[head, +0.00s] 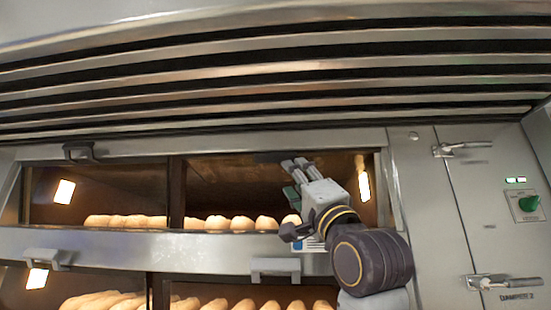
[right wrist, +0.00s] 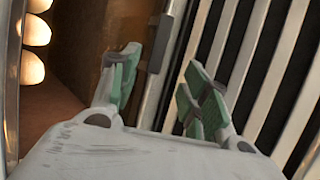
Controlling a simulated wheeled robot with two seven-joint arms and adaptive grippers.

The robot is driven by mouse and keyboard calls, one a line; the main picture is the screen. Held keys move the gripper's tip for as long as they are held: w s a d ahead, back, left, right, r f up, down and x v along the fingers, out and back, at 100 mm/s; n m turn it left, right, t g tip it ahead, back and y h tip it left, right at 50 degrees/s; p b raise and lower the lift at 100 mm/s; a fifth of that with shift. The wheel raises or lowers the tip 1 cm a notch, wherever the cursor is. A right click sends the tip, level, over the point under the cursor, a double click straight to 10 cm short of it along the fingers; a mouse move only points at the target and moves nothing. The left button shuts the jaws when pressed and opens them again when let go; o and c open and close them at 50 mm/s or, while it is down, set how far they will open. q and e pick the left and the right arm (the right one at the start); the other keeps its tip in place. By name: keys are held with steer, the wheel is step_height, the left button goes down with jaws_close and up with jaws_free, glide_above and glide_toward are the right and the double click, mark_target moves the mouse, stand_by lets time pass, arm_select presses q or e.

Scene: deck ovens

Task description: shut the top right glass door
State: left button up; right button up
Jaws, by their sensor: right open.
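The top right opening (head: 235,180) of the oven is in the upper middle of the head view, with loaves (head: 240,223) lit inside. I cannot clearly tell its glass door's pane or angle. A dark handle-like piece (right wrist: 160,42) sits on the metal strip along the opening's edge in the right wrist view. My right gripper (head: 291,180) is in front of the right part of this opening, near its top edge. In the right wrist view its green-padded fingers (right wrist: 160,78) are apart, with nothing held between them; the dark piece is beyond them. My left gripper is out of view.
The top left door has a handle (head: 80,152). Lower handles (head: 275,268) stick out below the top deck. Slatted louvers (head: 270,75) overhang the doors.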

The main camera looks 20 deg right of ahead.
mark_target(277, 159)
steer(key=p+x, duration=0.4)
steer(key=x, duration=0.8)
steer(key=shift+w, duration=0.1)
steer(key=shift+w+a+r, duration=0.15)
steer(key=shift+w+r, duration=0.2)
steer(key=shift+w, duration=0.15)
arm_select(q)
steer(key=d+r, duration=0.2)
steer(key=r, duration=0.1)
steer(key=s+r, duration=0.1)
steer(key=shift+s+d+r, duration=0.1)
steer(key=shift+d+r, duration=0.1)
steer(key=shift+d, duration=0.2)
arm_select(e)
steer(key=shift+w+r, duration=0.15)
steer(key=shift+w, duration=0.05)
steer(key=shift+c, duration=0.4)
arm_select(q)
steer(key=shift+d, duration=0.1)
arm_select(e)
jaws_close()
